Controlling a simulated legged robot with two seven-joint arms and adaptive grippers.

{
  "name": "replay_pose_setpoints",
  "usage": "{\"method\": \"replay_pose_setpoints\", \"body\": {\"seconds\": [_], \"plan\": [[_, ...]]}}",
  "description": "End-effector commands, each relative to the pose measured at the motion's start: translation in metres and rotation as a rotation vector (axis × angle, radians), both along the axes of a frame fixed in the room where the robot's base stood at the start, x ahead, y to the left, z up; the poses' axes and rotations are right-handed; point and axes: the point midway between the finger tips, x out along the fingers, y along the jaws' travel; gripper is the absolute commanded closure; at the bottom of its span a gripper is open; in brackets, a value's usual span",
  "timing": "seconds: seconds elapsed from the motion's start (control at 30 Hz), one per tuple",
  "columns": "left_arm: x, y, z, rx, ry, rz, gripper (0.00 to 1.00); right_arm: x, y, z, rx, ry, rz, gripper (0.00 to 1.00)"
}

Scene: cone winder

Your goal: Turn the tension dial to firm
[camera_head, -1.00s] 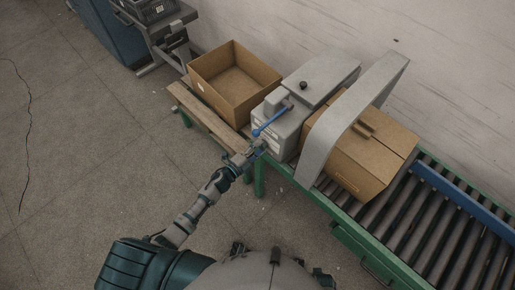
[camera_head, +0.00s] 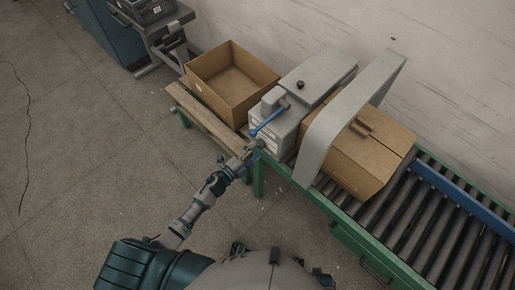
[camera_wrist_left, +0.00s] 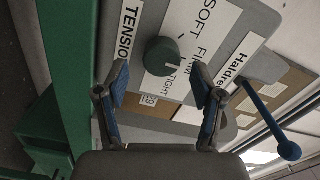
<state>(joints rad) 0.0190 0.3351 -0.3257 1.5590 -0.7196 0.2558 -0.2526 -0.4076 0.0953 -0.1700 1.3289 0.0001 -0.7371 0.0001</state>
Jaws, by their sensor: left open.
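The tension dial (camera_wrist_left: 161,56) is a round dark green knob on a pale panel in the left wrist view. Which word the dial points at is hard to tell. My left gripper (camera_wrist_left: 160,86) is open, its two fingers apart and the dial showing between and beyond their tips. In the head view my left gripper (camera_head: 254,147) is at the front of the grey machine (camera_head: 286,135); the dial is not visible there. My right gripper is not in view.
A blue lever (camera_head: 267,122) sticks out from the machine close to my left gripper; its round blue end (camera_wrist_left: 289,151) shows in the wrist view. An open carton (camera_head: 214,92) is left of the machine. A grey arch (camera_head: 331,134), closed carton (camera_head: 372,170) and rollers (camera_head: 438,218) are right.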

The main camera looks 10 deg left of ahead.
Motion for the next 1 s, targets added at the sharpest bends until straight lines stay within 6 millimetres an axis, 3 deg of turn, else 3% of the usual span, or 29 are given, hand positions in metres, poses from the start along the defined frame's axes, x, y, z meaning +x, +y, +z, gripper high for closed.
{"method": "replay_pose_setpoints", "body": {"seconds": [0.2,0.43,1.0], "plan": [[-0.045,0.024,-0.002,0.001,0.004,0.000,0.32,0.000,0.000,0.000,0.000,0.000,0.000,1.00],[-0.077,0.043,-0.001,0.001,0.002,-0.001,0.32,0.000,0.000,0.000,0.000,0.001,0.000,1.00],[-0.084,0.048,0.000,0.000,0.001,-0.001,0.32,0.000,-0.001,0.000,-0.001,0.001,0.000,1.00]]}}
